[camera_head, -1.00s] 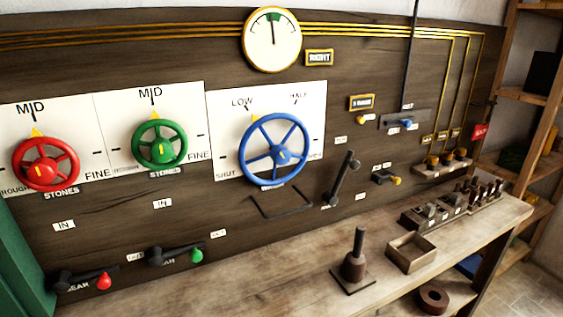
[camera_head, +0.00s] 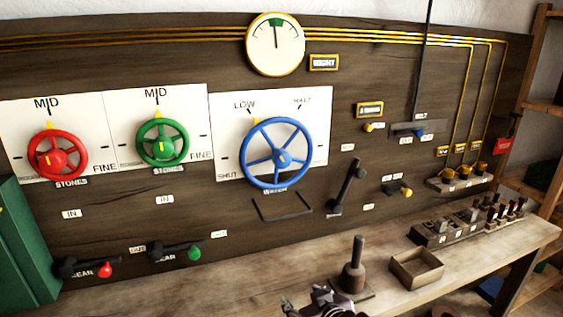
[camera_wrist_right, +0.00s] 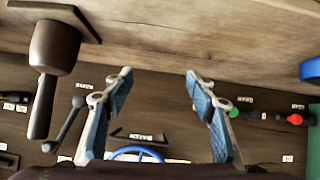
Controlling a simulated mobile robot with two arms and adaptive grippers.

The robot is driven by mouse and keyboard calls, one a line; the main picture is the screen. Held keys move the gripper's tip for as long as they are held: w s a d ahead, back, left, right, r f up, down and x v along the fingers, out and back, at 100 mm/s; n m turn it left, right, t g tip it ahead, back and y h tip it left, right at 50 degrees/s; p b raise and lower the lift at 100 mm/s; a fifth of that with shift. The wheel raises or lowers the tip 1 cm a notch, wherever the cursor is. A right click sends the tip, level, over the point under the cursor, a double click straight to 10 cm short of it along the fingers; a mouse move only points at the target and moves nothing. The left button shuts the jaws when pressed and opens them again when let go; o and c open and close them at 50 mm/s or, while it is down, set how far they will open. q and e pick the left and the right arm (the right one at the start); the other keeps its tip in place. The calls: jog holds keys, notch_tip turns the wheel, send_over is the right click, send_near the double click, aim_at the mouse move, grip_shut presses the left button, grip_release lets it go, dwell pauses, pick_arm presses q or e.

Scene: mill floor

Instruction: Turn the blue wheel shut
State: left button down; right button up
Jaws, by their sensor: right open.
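The blue wheel (camera_head: 282,158) is mounted on a white plate marked SHUT, LOW and HALF on the dark panel. Its yellow pointer is at the upper left of the rim, just under LOW. My right gripper (camera_head: 322,298) shows at the bottom of the head view, over the bench, below the wheel and apart from it. In the right wrist view my right gripper (camera_wrist_right: 158,75) is open with nothing between its fingers. Part of the blue wheel (camera_wrist_right: 135,151) shows there at the bottom, mostly hidden by the gripper body. My left gripper is out of view.
A red wheel (camera_head: 57,155) and a green wheel (camera_head: 162,143) are to the left. A black lever (camera_head: 347,186) is right of the blue wheel, and a dark bracket (camera_head: 282,209) is below it. A mallet-like post (camera_head: 353,268) and an open box (camera_head: 416,269) stand on the bench.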

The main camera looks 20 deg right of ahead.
jog(key=w+d+r+t, duration=0.1)
jog(key=w+r+t, duration=0.3)
jog(key=w+r, duration=0.75)
jog(key=t, duration=0.3)
send_near(284, 162)
jog(key=w, duration=0.3)
jog(key=shift+w+a+r+p, duration=0.1)
jog(key=shift+w+p, duration=0.9)
jog(key=shift+w, duration=3)
jog(key=c, duration=1.2)
jog(key=shift+o, duration=0.2)
